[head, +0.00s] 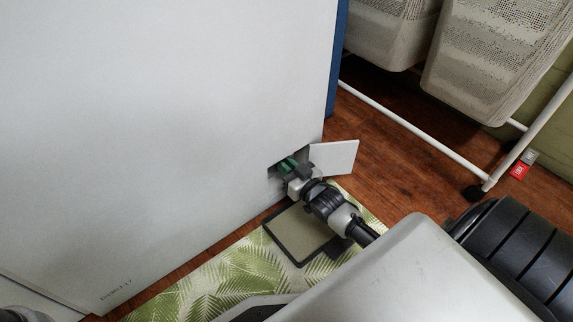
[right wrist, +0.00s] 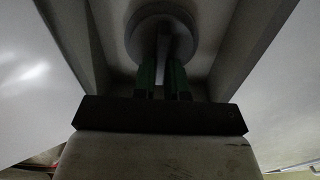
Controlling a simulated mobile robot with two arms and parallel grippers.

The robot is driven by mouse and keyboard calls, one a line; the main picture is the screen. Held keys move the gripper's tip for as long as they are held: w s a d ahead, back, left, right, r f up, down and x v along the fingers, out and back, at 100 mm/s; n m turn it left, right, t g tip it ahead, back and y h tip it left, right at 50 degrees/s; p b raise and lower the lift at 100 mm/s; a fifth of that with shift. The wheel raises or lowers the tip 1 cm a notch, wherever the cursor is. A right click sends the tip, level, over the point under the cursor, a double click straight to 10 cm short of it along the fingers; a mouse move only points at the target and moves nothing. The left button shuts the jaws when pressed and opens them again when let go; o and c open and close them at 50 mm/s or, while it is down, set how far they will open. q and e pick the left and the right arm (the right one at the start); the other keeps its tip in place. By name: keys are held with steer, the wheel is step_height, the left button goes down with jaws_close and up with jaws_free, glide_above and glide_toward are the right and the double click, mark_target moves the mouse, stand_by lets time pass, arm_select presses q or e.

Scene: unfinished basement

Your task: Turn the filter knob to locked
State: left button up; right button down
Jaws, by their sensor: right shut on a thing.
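The filter knob (right wrist: 162,35) is a round grey disc with a raised grip bar, inside a recess low on the white appliance (head: 170,110). My right gripper (head: 287,165) reaches into this recess. In the right wrist view its green-padded fingers (right wrist: 162,75) are shut on the knob's grip bar. A small white flap (head: 334,157) stands open to the right of the recess. In the head view the knob is hidden behind my gripper. No lock marking can be read. My left gripper is not clearly in view.
A shallow tray with a dark rim (head: 268,238) lies on the leaf-patterned mat (head: 225,283) below the recess. A white rack with baskets (head: 490,65) stands at the upper right. Red and grey small items (head: 519,171) lie by the wall. Wooden floor (head: 400,150) is clear between.

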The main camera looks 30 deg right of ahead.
steer(key=shift+d+r+m+p, duration=0.15)
steer(key=shift+r+m+p, duration=0.05)
steer(key=shift+m+p, duration=0.85)
steer(key=shift+d+m+p, duration=0.1)
steer(key=shift+m+p, duration=0.6)
steer(key=shift+m, duration=0.05)
steer(key=m, duration=0.2)
steer(key=m+p, duration=0.1)
steer(key=shift+d+f+m, duration=0.2)
steer(key=shift+f+m, duration=0.1)
steer(key=shift+m, duration=0.1)
steer(key=m, duration=0.4)
steer(key=shift+d+f+p, duration=0.2)
steer(key=shift+f+p, duration=0.1)
steer(key=shift+f, duration=0.05)
steer(key=m, duration=0.4)
steer(key=m+b, duration=0.1)
steer(key=shift+f+m, duration=0.35)
steer(key=shift+m, duration=0.05)
steer(key=c, duration=1.2)
jaws_free()
steer(key=shift+o, duration=0.2)
